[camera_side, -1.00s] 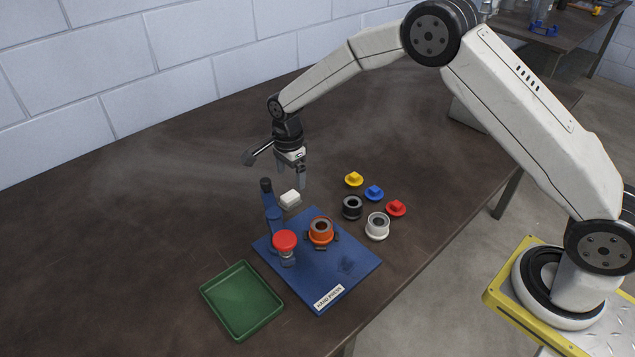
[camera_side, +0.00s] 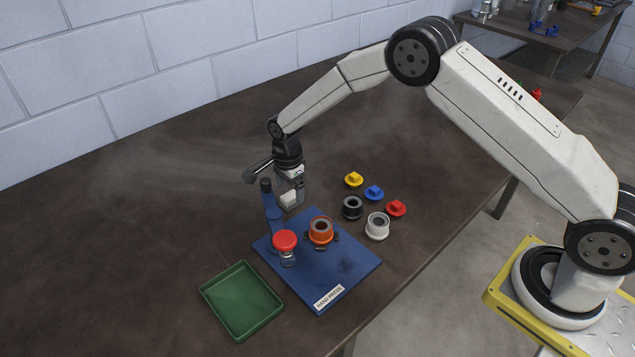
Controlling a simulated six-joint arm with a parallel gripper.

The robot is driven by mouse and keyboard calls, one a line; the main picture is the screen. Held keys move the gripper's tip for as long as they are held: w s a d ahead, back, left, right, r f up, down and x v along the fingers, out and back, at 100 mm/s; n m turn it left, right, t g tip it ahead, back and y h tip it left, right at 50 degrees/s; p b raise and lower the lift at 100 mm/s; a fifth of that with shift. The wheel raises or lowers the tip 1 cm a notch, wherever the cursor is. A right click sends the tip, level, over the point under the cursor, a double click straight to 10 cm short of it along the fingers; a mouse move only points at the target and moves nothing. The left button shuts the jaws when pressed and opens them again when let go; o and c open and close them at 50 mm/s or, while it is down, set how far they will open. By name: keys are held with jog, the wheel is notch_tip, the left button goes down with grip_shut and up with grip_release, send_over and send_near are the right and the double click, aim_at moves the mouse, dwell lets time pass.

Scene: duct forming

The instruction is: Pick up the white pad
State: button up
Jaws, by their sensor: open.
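The white pad (camera_side: 289,200) is a small white block on the dark table, just behind the blue base of the hand press. My gripper (camera_side: 291,193) is open and lowered at the pad, with its fingers pointing down. One finger shows at the pad's right side; the other is hard to make out. Part of the pad is hidden by the gripper. I cannot tell whether the fingers touch it.
The blue hand press (camera_side: 343,268) carries a red knob (camera_side: 285,240) and an orange ring part (camera_side: 321,229). Its blue post (camera_side: 270,207) stands close left of my gripper. A green tray (camera_side: 241,301) lies front left. Black (camera_side: 352,207) and white (camera_side: 377,226) rings and several coloured caps (camera_side: 374,192) lie right.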

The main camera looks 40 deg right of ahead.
jog(key=shift+f, duration=1.45)
grip_shut()
jog(key=shift+r, duration=0.15)
jog(key=shift+r, duration=0.75)
jog(key=s+d+r, duration=0.1)
jog(key=s+r, duration=1)
jog(key=s, duration=0.2)
jog(key=shift+s+d, duration=0.3)
jog(key=shift+s, duration=0.1)
